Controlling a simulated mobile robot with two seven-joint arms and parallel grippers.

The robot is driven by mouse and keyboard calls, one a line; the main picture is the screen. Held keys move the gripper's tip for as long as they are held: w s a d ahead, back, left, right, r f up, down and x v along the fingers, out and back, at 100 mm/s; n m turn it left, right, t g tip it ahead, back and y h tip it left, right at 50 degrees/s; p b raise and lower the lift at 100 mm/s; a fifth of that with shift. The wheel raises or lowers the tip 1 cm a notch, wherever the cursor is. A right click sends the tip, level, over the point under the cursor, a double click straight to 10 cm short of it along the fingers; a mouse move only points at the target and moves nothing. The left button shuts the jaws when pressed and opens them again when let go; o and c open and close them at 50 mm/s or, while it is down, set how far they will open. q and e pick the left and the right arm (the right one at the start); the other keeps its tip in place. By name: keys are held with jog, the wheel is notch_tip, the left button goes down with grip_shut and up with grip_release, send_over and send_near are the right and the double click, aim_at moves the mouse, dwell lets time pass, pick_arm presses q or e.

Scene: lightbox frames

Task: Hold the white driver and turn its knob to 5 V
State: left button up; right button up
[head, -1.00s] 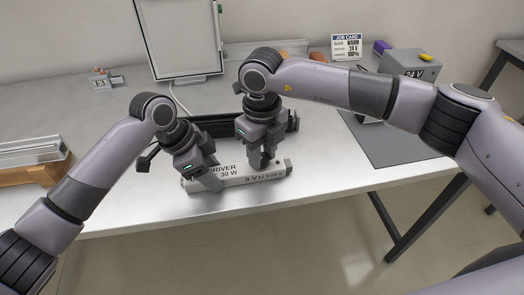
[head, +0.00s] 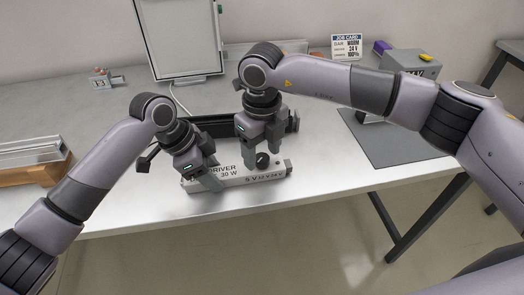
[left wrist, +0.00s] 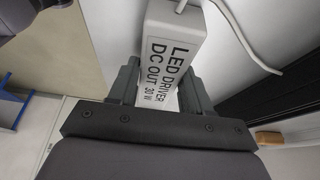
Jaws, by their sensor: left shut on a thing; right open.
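The white driver (head: 234,181) lies near the table's front edge, with 5 V, 12 V and 24 V printed on its front. My left gripper (head: 211,182) is shut on its left part. The left wrist view shows the driver (left wrist: 172,45) between the fingers, with LED DRIVER, DC OUT and 30 W on its face. The black knob (head: 263,160) is on the driver's top towards the right end. My right gripper (head: 263,155) is open, its fingers apart on either side of the knob. I cannot tell which mark the knob points to.
A black tray-like frame (head: 215,124) stands just behind the driver. A job card (head: 346,47) at the back reads WARM, 24 V, 100%. A grey box (head: 405,64) and a dark mat (head: 395,145) are at right. A white lit panel (head: 180,40) stands behind.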

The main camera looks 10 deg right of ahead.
aim_at(262, 157)
notch_tip(262, 157, up, 11)
dwell(0.3)
jog(key=shift+r, duration=0.1)
pick_arm(q)
jog(key=o, duration=1.3)
